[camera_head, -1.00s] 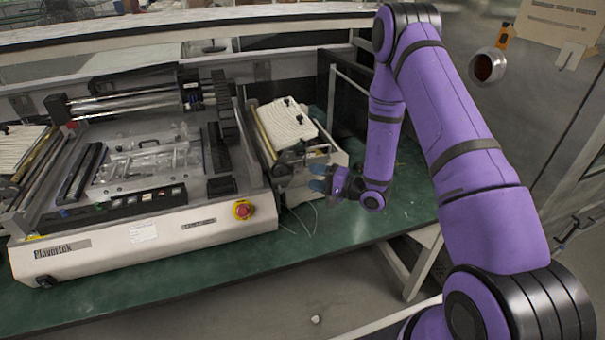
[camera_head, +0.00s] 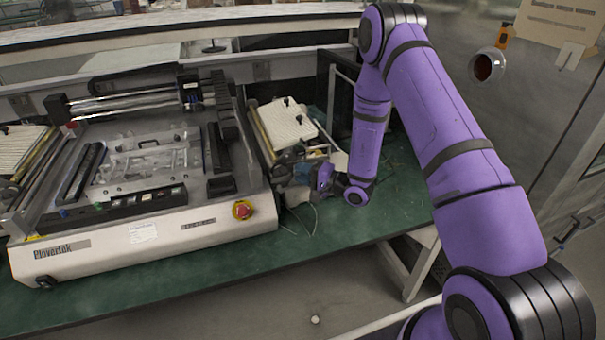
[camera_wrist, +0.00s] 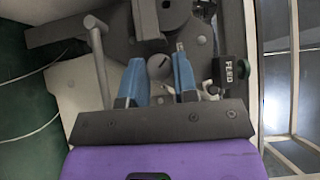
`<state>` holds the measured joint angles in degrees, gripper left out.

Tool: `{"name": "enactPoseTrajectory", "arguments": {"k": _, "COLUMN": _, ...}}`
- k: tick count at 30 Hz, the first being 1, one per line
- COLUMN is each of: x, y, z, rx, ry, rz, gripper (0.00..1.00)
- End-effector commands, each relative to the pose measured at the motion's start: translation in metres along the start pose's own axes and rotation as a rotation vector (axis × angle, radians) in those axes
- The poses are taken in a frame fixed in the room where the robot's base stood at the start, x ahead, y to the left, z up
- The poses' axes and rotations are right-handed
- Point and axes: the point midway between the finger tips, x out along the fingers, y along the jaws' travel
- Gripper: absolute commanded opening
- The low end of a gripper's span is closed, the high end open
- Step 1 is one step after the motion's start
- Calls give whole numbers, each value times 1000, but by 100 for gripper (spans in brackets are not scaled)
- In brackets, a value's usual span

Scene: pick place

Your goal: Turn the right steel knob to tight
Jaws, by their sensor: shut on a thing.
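A round grey steel knob (camera_wrist: 159,67) with a dark slot in its face sits between the two blue fingertips in the wrist view. My gripper (camera_wrist: 158,62) is shut on this knob, one finger on each side; the exact contact is hard to make out. In the head view my gripper (camera_head: 301,174) is at the front of the small unit on the right of the big machine, and the knob is too small to tell there.
A black part marked FEED (camera_wrist: 236,70) stands close to the right finger. A grey rod (camera_wrist: 98,45) rises left of the fingers. The Plovertek machine (camera_head: 150,225) with a red button (camera_head: 242,210) is on the left. The green bench (camera_head: 350,230) in front is mostly clear.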

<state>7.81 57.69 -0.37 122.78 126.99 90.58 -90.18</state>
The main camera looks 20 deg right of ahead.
Motion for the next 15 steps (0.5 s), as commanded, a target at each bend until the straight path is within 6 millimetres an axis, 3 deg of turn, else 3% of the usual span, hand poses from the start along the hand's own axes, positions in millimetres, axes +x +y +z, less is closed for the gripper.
{"name": "enactPoseTrajectory", "arguments": {"k": 15, "x": 0, "y": 2, "z": 0, "rx": 95, "ry": 0, "rz": -92, "gripper": 4}}
